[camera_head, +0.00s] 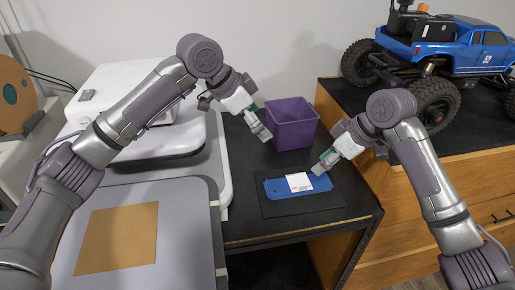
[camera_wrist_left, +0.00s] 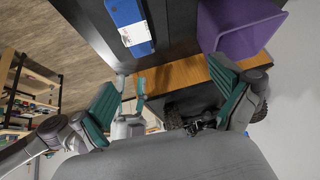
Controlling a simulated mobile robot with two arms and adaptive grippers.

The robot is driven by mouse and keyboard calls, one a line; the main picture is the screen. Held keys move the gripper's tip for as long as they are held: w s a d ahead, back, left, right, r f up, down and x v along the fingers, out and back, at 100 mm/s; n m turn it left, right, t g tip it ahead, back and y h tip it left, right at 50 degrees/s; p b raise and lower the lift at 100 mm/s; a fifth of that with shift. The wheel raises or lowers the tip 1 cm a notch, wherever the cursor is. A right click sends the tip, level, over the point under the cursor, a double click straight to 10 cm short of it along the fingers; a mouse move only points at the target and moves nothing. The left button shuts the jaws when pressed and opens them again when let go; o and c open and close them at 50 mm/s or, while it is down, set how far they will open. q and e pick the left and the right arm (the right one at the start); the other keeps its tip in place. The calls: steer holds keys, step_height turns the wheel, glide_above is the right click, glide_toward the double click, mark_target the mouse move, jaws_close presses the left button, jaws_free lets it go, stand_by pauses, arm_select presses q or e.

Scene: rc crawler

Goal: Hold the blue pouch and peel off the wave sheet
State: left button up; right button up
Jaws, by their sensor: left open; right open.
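The blue pouch (camera_head: 280,188) lies flat on a dark mat on the black table, and it also shows at the top of the left wrist view (camera_wrist_left: 122,12). A white sheet (camera_head: 299,182) lies across it; it also shows in the left wrist view (camera_wrist_left: 137,36). I cannot make out a wave mark. My right gripper (camera_head: 321,169) is open and empty, just above the right end of the pouch, close to the sheet. My left gripper (camera_head: 261,131) is open and empty, above the table beside the purple bin; its green-padded fingers are spread in its wrist view (camera_wrist_left: 172,100).
The purple bin (camera_head: 293,123) stands behind the pouch; it also shows in the left wrist view (camera_wrist_left: 242,30). A blue RC truck (camera_head: 460,45) sits on the raised wooden cabinet at right. A white machine and a grey platen with a tan sheet (camera_head: 117,238) fill the left.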

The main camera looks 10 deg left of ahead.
mark_target(278, 185)
arm_select(q)
steer(key=d+f, duration=0.1)
steer(key=f, duration=0.5)
steer(key=d+f+g+y, duration=0.1)
steer(key=d+f, duration=0.1)
steer(key=f, duration=0.4)
steer(key=s+d+f+g, duration=0.1)
steer(key=d+f, duration=0.1)
steer(key=f, duration=0.4)
steer(key=shift+d+f+m+y, duration=0.1)
steer(key=shift+f+m+y, duration=0.2)
steer(key=shift+m, duration=0.1)
